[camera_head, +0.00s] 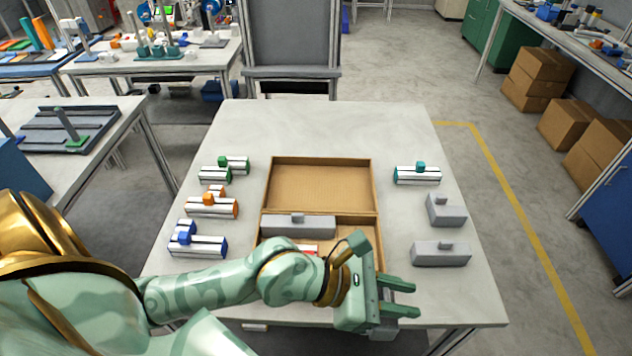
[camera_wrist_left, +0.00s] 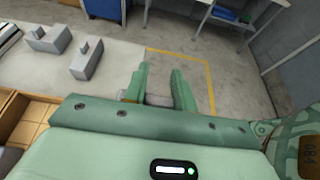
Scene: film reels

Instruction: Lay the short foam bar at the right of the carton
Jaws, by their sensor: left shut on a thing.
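The open brown carton (camera_head: 320,183) stands mid-table, split into a back and a front compartment. A long grey foam bar (camera_head: 298,226) lies across the front one. Two grey foam bars with knobs, one farther (camera_head: 447,212) and one nearer (camera_head: 441,255), lie on the table right of the carton. My left gripper (camera_head: 408,299) is shut on a grey piece at the carton's front right. The piece is mostly hidden; part of a grey block (camera_head: 383,332) shows below the hand, and grey shows between the fingers in the wrist view (camera_wrist_left: 158,100). My right gripper is not in view.
Film reels with green (camera_head: 215,175), orange (camera_head: 212,208) and blue (camera_head: 197,246) knobs line the table's left. A teal-knobbed reel (camera_head: 417,176) lies at the back right. A red-and-white piece (camera_head: 308,250) is in the carton's front compartment. The table's back is clear.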

